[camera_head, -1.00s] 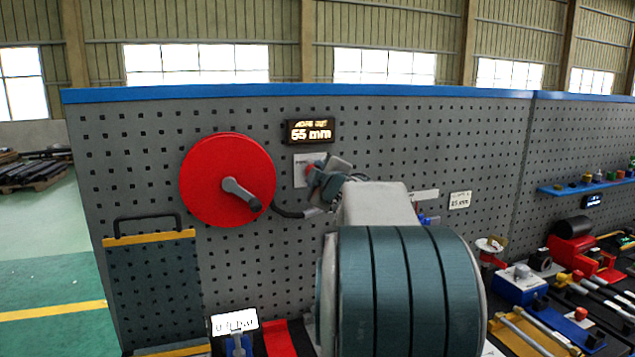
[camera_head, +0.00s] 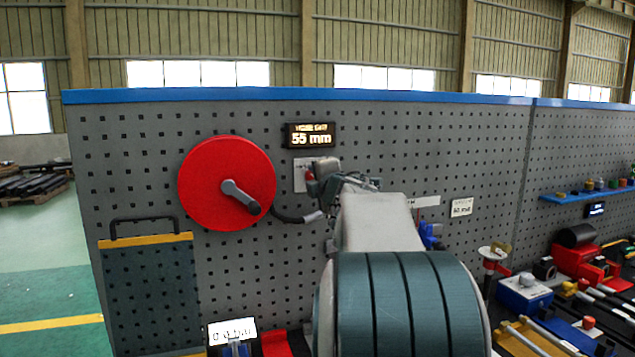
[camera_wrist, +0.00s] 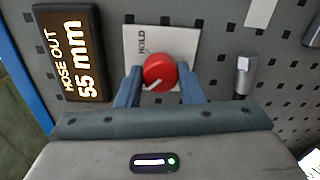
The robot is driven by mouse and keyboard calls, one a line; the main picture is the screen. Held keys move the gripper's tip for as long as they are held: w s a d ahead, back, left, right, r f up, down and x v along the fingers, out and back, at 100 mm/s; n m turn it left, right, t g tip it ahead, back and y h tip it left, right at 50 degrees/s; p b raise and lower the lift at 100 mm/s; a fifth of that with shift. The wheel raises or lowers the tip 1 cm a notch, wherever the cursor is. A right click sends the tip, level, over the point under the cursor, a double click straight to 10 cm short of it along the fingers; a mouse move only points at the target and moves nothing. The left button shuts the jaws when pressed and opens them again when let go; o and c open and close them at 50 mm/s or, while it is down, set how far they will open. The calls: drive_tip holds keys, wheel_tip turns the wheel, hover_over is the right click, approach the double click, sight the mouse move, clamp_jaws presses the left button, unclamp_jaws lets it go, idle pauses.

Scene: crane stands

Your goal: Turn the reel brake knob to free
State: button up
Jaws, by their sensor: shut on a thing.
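The reel brake knob (camera_wrist: 158,72) is red and round with a white pointer line. In the wrist view it sits at the middle, on a white plate (camera_wrist: 135,40) with the word HOLD partly readable. The pointer line slants to the lower left of that view. My gripper (camera_wrist: 161,78) has one blue-grey finger on each side of the knob and is shut on it. The red hose reel (camera_head: 205,170) with a grey crank hangs to the left.
A display (camera_head: 311,136) above the knob reads 55 mm. A grey cylindrical fitting (camera_wrist: 243,75) stands out of the panel beside the knob. A dark hose (camera_head: 287,215) runs below. The pegboard (camera_head: 420,140) around is mostly bare. A cluttered bench lies to the right.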

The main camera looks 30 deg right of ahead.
idle(0.4)
drive_tip(key=o, duration=1)
drive_tip(key=shift+s, duration=0.15)
drive_tip(key=v, duration=1.3)
drive_tip(key=shift+s+a, duration=0.2)
drive_tip(key=shift+s, duration=0.1)
drive_tip(key=shift+f, duration=0.1)
